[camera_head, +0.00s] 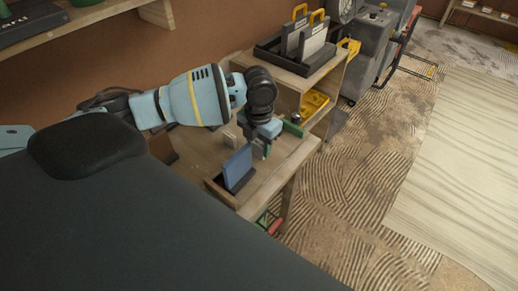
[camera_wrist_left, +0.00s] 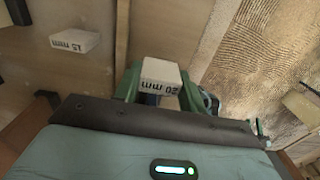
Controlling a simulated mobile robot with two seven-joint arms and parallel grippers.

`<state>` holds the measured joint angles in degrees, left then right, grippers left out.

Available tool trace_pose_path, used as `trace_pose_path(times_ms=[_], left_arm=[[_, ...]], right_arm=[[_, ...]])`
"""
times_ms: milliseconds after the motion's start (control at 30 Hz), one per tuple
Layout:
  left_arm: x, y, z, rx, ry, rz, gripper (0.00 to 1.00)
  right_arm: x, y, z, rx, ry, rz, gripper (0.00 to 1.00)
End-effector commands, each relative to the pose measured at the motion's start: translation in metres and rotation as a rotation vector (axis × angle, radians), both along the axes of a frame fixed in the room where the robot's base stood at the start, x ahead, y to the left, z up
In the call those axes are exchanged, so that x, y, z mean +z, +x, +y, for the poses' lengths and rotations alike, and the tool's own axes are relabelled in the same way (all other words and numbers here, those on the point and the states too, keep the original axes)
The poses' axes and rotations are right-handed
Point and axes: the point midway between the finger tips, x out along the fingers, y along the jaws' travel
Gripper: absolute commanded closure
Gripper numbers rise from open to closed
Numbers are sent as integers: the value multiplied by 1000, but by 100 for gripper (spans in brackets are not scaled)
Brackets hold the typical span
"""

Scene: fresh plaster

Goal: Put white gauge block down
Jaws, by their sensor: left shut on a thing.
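My left gripper (camera_head: 265,150) reaches down over the small wooden table (camera_head: 276,181). In the left wrist view its green fingers (camera_wrist_left: 160,92) are shut on a white gauge block (camera_wrist_left: 161,70) marked "20 mm". The held block cannot be made out in the head view, and I cannot tell whether it touches the tabletop. A second white block (camera_wrist_left: 73,40), marked "15 mm", lies on the wood apart from the gripper. My right gripper is not in view.
A blue panel (camera_head: 237,167) stands in a dark holder at the table's front, close to the gripper. A green piece (camera_head: 293,129) lies right of the gripper. A wooden shelf unit (camera_head: 290,78) with a dark tray stands behind.

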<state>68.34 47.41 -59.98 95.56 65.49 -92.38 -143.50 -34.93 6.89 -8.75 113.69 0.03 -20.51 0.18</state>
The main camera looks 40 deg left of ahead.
Motion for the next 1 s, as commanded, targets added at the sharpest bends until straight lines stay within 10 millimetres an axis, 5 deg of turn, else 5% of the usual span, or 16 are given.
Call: trace_pose_path(times_ms=[133,967,1000], left_arm=[[-20,-1,0,0,1,2,82],[-39,-3,-1,-2,2,8,82],[-40,-4,-1,-2,2,10,57]], right_arm=[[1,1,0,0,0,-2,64],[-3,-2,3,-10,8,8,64],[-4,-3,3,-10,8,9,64]])
